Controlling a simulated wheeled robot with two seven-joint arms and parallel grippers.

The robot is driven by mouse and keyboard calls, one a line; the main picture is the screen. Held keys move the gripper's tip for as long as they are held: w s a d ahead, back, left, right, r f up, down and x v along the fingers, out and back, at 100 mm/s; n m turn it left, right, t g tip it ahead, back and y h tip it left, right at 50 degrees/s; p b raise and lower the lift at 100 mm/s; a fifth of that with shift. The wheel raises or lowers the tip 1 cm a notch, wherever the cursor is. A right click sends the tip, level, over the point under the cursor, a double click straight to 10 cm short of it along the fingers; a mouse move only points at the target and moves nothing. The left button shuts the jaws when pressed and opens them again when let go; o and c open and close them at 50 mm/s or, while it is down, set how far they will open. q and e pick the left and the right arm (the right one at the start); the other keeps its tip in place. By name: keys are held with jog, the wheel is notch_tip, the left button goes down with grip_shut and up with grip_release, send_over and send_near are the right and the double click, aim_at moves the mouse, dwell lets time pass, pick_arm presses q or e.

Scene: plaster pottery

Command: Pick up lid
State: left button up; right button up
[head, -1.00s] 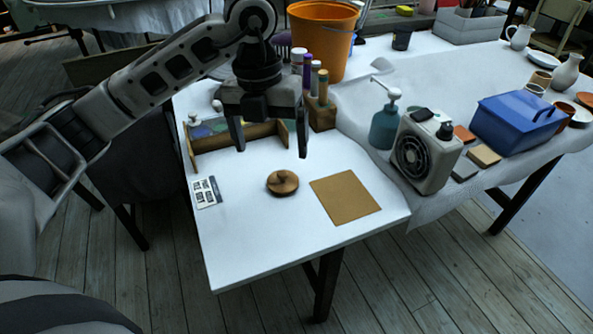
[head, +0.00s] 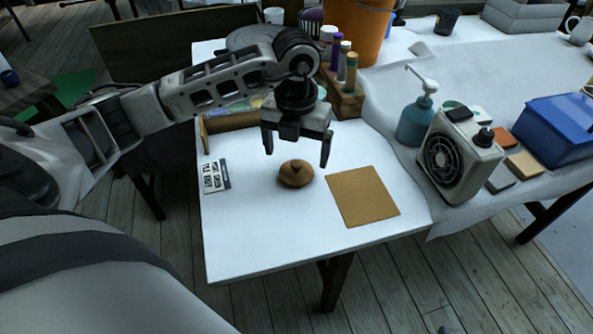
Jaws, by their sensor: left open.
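The lid (head: 296,174) is a small round brown wooden disc with a knob on top. It lies flat on the white table (head: 265,235), left of a tan square board (head: 363,196). My left gripper (head: 297,159) points down with its two dark fingers spread wide. It is open and empty, above and slightly behind the lid in the picture, apart from it as far as I can tell. My right gripper does not show.
A printed card (head: 215,176) lies left of the lid. A wooden rack with tubes (head: 349,75) stands behind the gripper. A teal pump bottle (head: 416,118), a grey fan (head: 457,155) and a blue box (head: 550,128) stand on the right. The table's front is clear.

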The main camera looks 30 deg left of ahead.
aim_at(297, 162)
pick_arm(q)
notch_tip(297, 162, down, 4)
jog(key=shift+s+d+f, duration=0.1)
jog(key=shift+f, duration=0.05)
jog(key=c, duration=1.1)
jog(key=shift+o, duration=0.2)
